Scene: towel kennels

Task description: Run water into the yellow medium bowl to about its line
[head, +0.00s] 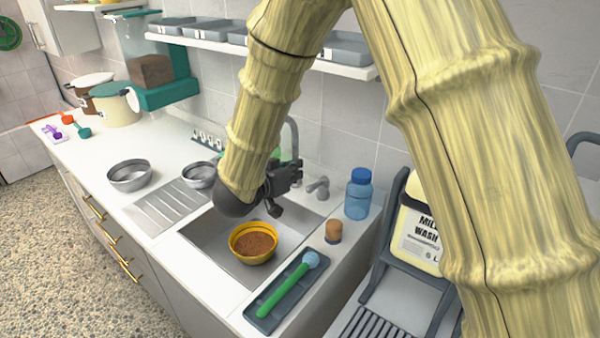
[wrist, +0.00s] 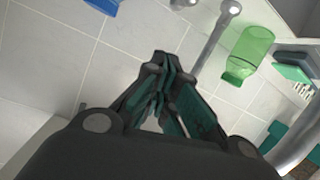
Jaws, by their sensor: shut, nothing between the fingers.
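The yellow bowl (head: 240,252) sits upright in the sink basin (head: 205,236) in the head view, with brown grainy stuff inside. I cannot see a fill line or any water in it. My gripper (head: 284,186) is above the back of the sink, behind and above the bowl and not touching it. In the wrist view my gripper (wrist: 163,75) is shut and empty, pointing toward the tiled wall. The grey curved tap (head: 293,135) stands behind my gripper, partly hidden by it; its pipe also shows in the wrist view (wrist: 212,45). A metal knob (head: 318,188) stands right of it. No running water shows.
Two metal bowls (head: 129,176) stand left of the sink. A green bottle (wrist: 250,52) is near the tap. A shelf (head: 220,45) hangs above.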

